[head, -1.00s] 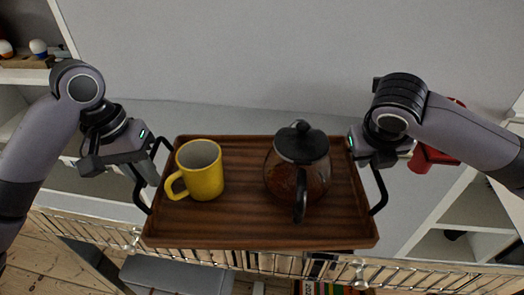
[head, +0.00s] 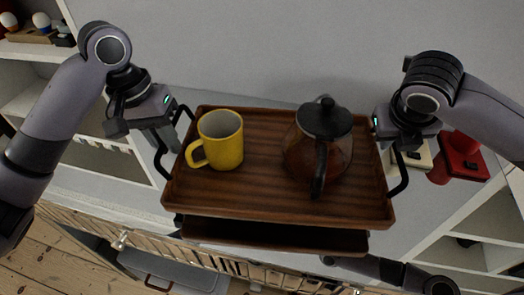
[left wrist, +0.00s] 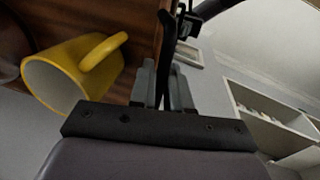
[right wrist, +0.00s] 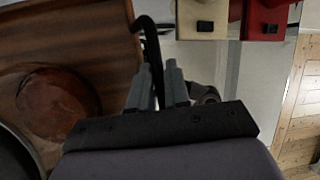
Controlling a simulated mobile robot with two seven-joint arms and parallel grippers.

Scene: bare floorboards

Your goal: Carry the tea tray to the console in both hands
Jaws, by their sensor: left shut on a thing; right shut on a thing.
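The brown wooden tea tray (head: 265,197) is held up in front of me, roughly level. A yellow mug (head: 221,140) stands upright on its left half. A glass teapot (head: 303,158) with a black lid and handle and dark tea stands on its right half. My left gripper (head: 172,130) is shut on the tray's black left handle (head: 160,160). My right gripper (head: 390,142) is shut on its black right handle (head: 402,172). In the left wrist view the mug (left wrist: 72,75) lies close beside the gripper. I cannot tell which surface is the console.
A brown board-like surface (head: 270,237) shows under the tray's near edge; whether they touch is unclear. A red object (head: 460,158) and a cream one stand right of the tray. White shelves flank both sides.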

